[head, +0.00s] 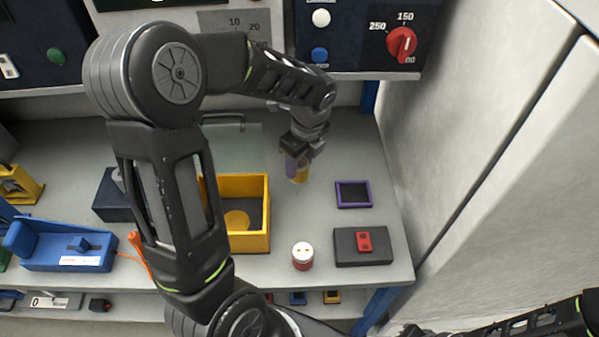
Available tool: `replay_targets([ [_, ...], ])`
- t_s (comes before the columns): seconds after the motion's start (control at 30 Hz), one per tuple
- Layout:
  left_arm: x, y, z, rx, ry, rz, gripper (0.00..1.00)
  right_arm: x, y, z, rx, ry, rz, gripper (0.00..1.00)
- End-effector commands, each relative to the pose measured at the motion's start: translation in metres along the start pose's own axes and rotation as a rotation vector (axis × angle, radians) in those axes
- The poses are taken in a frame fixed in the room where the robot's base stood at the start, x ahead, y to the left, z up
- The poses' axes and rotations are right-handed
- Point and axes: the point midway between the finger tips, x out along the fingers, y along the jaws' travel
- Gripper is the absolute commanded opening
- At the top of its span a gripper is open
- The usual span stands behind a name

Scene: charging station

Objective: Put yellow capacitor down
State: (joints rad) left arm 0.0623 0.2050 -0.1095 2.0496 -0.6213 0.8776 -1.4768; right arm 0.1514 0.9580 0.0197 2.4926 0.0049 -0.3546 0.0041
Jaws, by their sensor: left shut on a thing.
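My left gripper (298,158) reaches down over the worktop, right of the yellow open box. It is shut on the yellow capacitor (300,176), a small upright cylinder whose yellow lower part shows beneath the fingers. A purple patch shows beside it at the fingers. The fingers hide its upper part, and I cannot tell whether its bottom touches the worktop. My right gripper is not in view; only part of my right arm shows at the lower right.
The yellow box (259,242) holds a round yellow thing (237,220). A purple-rimmed square tray (353,194) lies right of the gripper. A red-and-white cylinder (302,257) and a dark block (376,257) with a red part stand in front. A wall panel rises at right.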

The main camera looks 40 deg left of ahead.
Motion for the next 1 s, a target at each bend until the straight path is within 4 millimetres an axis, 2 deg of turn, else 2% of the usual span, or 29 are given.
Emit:
replay_targets([
  [0.27, 0.001, 0.000, -0.001, -0.001, 0.000, 0.001, 0.00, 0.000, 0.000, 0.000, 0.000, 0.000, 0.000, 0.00],
  [0.6, 0.044, 0.001, -0.007, 0.000, 0.001, 0.003, 0.00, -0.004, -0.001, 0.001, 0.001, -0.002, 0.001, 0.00],
  [1.0, 0.050, 0.000, -0.008, -0.001, 0.000, 0.001, 0.00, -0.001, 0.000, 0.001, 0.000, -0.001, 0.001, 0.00],
])
